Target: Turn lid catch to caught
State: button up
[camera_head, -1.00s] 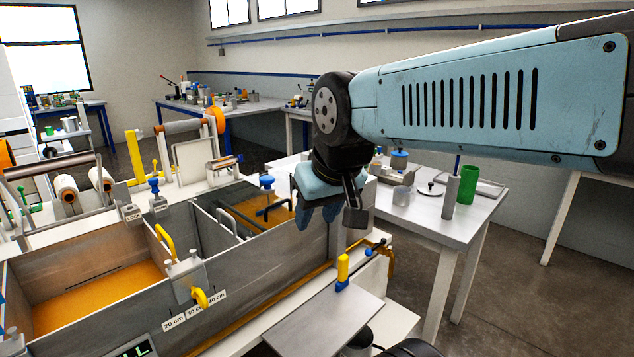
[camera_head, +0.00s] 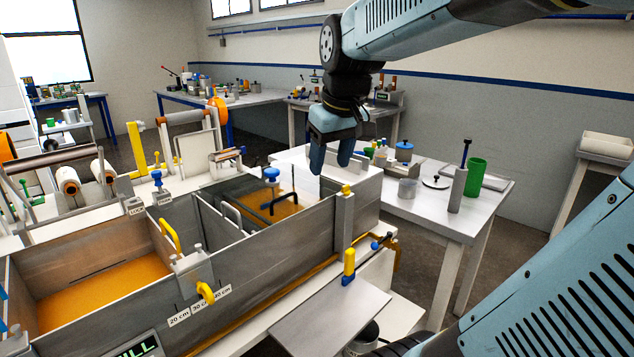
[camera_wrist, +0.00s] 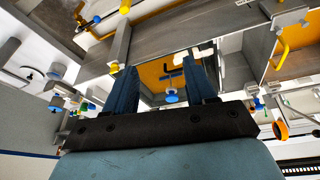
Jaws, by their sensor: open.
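My gripper (camera_head: 331,165) is open and empty, pointing down above the far right end of the steel resin bath (camera_head: 262,262). Its two blue fingers are apart in the wrist view (camera_wrist: 162,66). A blue knob (camera_head: 271,174) stands at the bath's far end; a blue knob (camera_wrist: 171,97) shows between the fingers in the wrist view. A small yellow piece (camera_head: 347,190) sits on top of the bath's corner post, below and right of the fingers. A yellow-handled lever (camera_head: 349,262) stands upright lower on the near side. I cannot tell for certain which part is the lid catch.
A yellow bent handle (camera_head: 168,236) rises from the bath's divider. A bare grey plate (camera_head: 325,318) sticks out in front. A side table (camera_head: 478,205) at right holds a green cup (camera_head: 474,177) and a grey cylinder (camera_head: 457,190). Floor shows beyond it.

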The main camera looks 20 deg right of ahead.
jog(key=w+d+n+g, duration=0.1)
jog(key=w+d+g, duration=0.1)
jog(key=w+d, duration=0.55)
jog(key=n+g, duration=0.2)
send_over(346, 189)
jog(key=f, duration=1.5)
jog(key=shift+w+d, duration=0.15)
jog(key=shift+w, duration=0.1)
jog(key=shift+c, duration=0.4)
